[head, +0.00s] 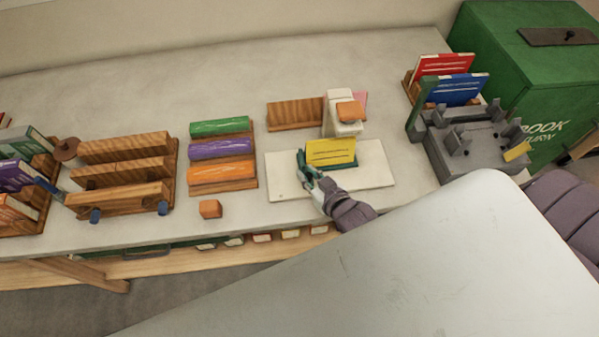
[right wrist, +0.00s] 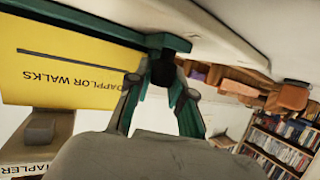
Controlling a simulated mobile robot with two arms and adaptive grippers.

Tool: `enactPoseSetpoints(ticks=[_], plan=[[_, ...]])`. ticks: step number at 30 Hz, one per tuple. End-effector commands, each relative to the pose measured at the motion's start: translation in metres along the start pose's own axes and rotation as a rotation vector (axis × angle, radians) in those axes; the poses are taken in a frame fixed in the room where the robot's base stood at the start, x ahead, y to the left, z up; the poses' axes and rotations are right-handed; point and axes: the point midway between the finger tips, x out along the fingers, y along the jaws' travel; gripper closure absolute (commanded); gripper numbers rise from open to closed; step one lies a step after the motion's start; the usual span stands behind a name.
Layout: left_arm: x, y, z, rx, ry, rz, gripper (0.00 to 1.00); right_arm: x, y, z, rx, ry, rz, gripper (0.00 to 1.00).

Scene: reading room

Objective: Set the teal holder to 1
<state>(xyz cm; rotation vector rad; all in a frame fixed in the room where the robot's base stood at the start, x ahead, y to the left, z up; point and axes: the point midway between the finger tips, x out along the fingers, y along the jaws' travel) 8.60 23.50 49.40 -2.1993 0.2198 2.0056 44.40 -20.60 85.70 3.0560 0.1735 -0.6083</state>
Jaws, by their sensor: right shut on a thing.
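The teal holder (head: 342,165) stands on a pale board on the table, with a yellow book (head: 330,151) upright in it. In the right wrist view the holder shows as a teal bar (right wrist: 105,37) along the top, beside the yellow book (right wrist: 65,72). My right gripper (head: 306,170) is at the holder's left end. In its wrist view the right gripper (right wrist: 163,74) is shut on a small black part at the end of the teal bar. I cannot read any number or scale on the holder. My left gripper is not in view.
The pale board (head: 285,186) carries the holder. Behind it are a white block (head: 342,127) and a wooden rack (head: 293,114). Colored rolls (head: 221,149) and an orange block (head: 210,209) lie left.

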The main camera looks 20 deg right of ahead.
Motion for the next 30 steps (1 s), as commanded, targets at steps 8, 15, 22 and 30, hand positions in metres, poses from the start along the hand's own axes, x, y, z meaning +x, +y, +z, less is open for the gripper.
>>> enactPoseSetpoints(ticks=[8, 15, 22, 30], plan=[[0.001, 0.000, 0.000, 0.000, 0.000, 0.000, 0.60, 0.000, 0.000, 0.000, 0.000, 0.000, 0.001, 0.61], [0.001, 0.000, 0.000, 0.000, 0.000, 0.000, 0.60, 0.001, 0.000, 0.000, 0.000, 0.000, 0.001, 0.53], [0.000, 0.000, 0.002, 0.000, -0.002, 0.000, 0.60, -0.009, 0.000, 0.001, 0.000, -0.001, 0.001, 0.53], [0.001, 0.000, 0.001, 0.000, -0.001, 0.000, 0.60, -0.063, 0.000, 0.001, 0.000, -0.004, 0.000, 0.53]])
